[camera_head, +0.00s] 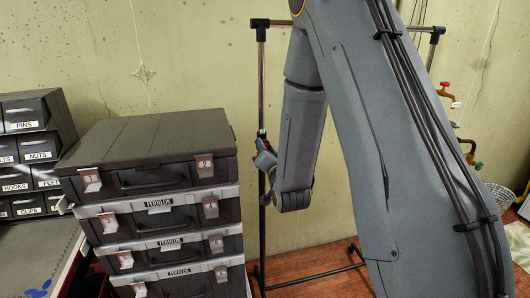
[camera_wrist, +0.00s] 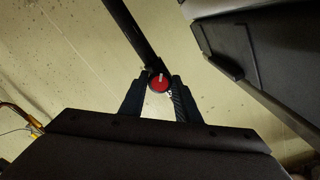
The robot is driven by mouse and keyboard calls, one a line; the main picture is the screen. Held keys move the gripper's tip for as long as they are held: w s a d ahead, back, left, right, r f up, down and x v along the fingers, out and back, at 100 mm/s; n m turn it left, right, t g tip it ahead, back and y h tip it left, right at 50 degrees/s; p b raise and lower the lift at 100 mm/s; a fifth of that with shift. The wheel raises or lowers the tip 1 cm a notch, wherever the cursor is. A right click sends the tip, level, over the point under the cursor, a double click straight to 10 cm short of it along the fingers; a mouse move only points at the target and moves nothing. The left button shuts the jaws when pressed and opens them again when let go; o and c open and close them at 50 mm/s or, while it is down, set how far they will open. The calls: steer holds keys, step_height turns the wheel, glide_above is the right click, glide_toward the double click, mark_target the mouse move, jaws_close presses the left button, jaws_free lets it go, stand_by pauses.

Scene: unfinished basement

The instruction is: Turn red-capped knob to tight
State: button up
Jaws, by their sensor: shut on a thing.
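The red-capped knob (camera_wrist: 159,85) is round, with a pale pointer mark on its face. In the wrist view it sits at the end of a dark tube, between the two fingers of my gripper (camera_wrist: 158,82). The fingers are closed on its sides. In the head view my gripper (camera_head: 264,152) is at the left upright of a rack (camera_head: 261,85). A small red spot shows there, and my gripper and arm hide most of the knob. I cannot make out any tight or loose marking.
Stacked dark tool cases (camera_head: 150,150) stand just left of the gripper, close to the rack. Labelled drawers (camera_head: 28,125) are further left. Pipes with a red valve handle (camera_head: 445,85) and a white basket (camera_head: 498,195) are at the right. The wall is behind the rack.

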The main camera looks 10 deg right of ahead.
steer(key=m+b, duration=0.9)
steer(key=m, duration=1.5)
steer(key=shift+r+m, duration=0.1)
steer(key=shift+m, duration=0.3)
steer(key=o, duration=1)
steer(key=shift+o, duration=0.2)
